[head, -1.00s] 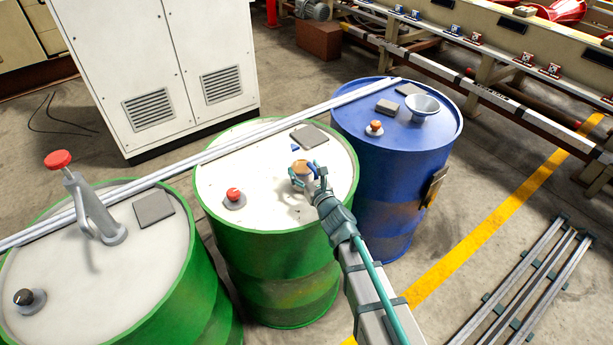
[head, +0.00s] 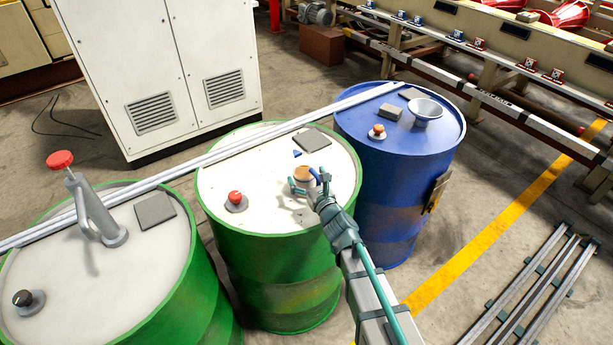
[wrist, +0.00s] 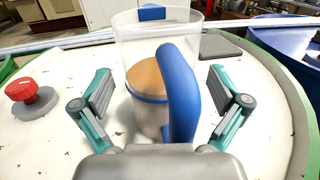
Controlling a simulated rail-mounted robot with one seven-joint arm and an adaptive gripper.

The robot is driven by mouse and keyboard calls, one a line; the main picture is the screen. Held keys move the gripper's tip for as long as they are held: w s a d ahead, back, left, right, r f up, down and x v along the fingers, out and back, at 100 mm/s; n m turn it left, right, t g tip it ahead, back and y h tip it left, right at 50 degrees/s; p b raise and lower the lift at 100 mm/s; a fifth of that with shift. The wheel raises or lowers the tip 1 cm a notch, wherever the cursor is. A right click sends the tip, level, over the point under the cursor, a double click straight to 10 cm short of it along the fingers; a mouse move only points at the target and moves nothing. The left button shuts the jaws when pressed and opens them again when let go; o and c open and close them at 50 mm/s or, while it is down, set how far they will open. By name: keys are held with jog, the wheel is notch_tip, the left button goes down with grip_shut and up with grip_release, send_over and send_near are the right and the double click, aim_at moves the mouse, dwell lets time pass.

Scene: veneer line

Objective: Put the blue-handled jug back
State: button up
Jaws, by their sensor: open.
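The clear jug (wrist: 128,50) stands upright on the white top of the middle green drum (head: 215,178). It also shows in the head view (head: 305,174). Its thick blue handle (wrist: 178,75) faces my wrist camera, and an orange-brown surface shows inside. My gripper (wrist: 160,88) is open, with one finger on each side of the jug and handle. Gaps show between the fingers and the handle. My gripper (head: 309,184) is low over the drum top in the head view. The jug's lower part is partly hidden by the handle and my gripper.
A red knob (head: 235,198) is left of the jug, and a grey pad (head: 312,138) lies behind it. Long pale rails (head: 215,151) cross the drums. The blue drum (head: 390,190) carries a funnel (head: 427,110). The left drum has a red-topped pump (head: 95,205).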

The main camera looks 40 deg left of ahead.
jog(key=shift+r+p, duration=0.2)
jog(key=shift+p, duration=0.1)
jog(key=b+v, duration=0.3)
jog(key=v, duration=0.9)
jog(key=shift+f+b, duration=0.1)
jog(key=shift+b, duration=0.2)
